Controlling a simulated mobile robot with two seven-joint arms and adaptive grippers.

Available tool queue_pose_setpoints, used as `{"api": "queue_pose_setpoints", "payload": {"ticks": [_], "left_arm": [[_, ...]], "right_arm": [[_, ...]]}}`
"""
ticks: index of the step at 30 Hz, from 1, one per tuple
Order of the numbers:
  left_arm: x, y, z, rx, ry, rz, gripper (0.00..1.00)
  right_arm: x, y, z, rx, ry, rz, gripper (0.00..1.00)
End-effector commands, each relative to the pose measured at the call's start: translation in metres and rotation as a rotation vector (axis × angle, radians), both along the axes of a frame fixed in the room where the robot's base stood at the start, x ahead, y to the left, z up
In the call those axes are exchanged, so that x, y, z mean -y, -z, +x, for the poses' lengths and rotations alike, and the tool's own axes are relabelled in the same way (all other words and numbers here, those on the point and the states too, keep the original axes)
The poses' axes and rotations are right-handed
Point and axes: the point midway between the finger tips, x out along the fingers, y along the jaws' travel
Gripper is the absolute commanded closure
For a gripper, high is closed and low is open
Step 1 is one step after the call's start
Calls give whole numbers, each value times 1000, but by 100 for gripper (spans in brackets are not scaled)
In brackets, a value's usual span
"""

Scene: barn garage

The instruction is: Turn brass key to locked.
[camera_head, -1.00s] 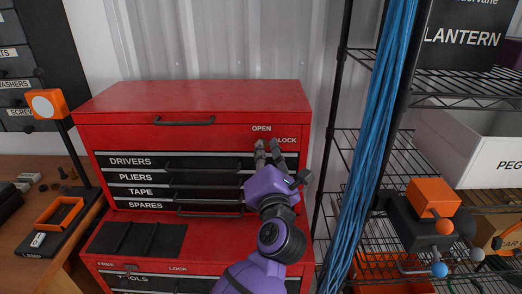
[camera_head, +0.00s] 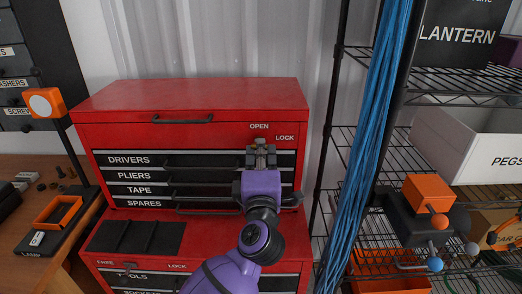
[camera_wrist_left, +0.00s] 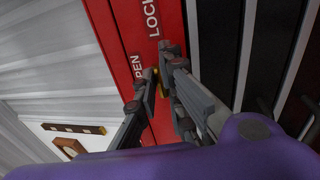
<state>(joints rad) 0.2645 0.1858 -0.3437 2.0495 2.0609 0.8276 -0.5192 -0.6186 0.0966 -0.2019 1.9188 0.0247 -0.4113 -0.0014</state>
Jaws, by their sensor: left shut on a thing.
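The red tool chest (camera_head: 190,96) stands ahead, with the words OPEN and LOCK on the upper right of its front. My left gripper (camera_head: 261,145) is at the chest front just below OPEN, left of and below LOCK. In the left wrist view my left gripper (camera_wrist_left: 160,80) has its fingertips close together on the brass key, of which small yellow bits (camera_wrist_left: 161,91) show between and beside the fingers. The key is mostly hidden by the fingers, so its exact angle cannot be told. My right gripper is not in view.
Drawers labelled DRIVERS, PLIERS, TAPE and SPARES (camera_head: 140,181) sit left of the gripper. A blue cable bundle (camera_head: 363,150) and wire shelving with a white bin (camera_head: 440,150) stand to the right. A workbench (camera_head: 75,255) with an orange tray (camera_head: 58,211) is at left.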

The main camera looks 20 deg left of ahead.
Motion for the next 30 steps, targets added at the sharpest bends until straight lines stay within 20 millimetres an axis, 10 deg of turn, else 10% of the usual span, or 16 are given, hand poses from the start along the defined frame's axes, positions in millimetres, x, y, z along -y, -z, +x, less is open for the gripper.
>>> {"api": "queue_pose_setpoints", "payload": {"ticks": [18, 22, 30], "left_arm": [[0, -1, 0, -10, 1, 41, 100], [0, -1, 0, -10, 1, 41, 75], [0, 0, 0, -10, 0, 39, 73]], "right_arm": [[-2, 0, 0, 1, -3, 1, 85], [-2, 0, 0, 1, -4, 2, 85], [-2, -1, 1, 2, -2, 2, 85]]}}
